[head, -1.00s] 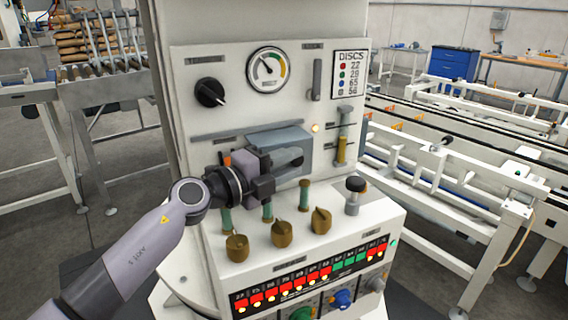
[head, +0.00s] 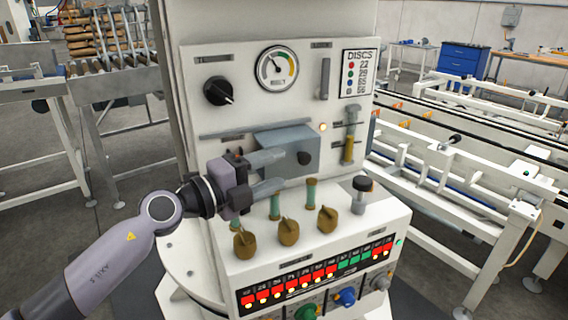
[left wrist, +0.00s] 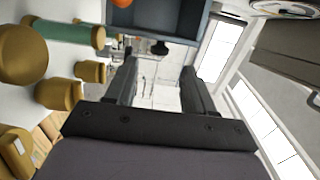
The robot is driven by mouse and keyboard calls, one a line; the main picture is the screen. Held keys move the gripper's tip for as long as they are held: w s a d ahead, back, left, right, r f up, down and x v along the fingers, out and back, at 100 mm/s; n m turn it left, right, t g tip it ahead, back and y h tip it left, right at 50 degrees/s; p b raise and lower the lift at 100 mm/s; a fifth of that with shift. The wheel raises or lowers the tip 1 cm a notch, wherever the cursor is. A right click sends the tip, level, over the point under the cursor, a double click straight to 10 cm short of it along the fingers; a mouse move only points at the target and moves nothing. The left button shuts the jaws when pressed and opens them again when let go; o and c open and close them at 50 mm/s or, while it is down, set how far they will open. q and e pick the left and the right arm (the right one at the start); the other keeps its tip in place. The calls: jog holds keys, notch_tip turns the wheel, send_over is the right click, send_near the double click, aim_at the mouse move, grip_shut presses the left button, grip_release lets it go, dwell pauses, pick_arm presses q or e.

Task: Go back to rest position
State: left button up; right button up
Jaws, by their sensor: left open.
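My left gripper (head: 268,172) is in front of the control panel (head: 225,135), beside the grey box (head: 298,148) on it. Its two fingers are apart with nothing between them, pointing right across the panel. In the left wrist view the open fingers (left wrist: 160,85) show a clear gap, with the grey box (left wrist: 165,20) above them. My right gripper is in neither view.
Brass knobs (head: 288,231) and green posts (head: 311,194) stand on the ledge just below the gripper. A black-topped plunger (head: 361,192) is to the right. A dial gauge (head: 277,67) is above. White conveyor frames (head: 470,190) stand at right.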

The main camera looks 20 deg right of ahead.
pick_arm(q)
jog(key=shift+v, duration=0.75)
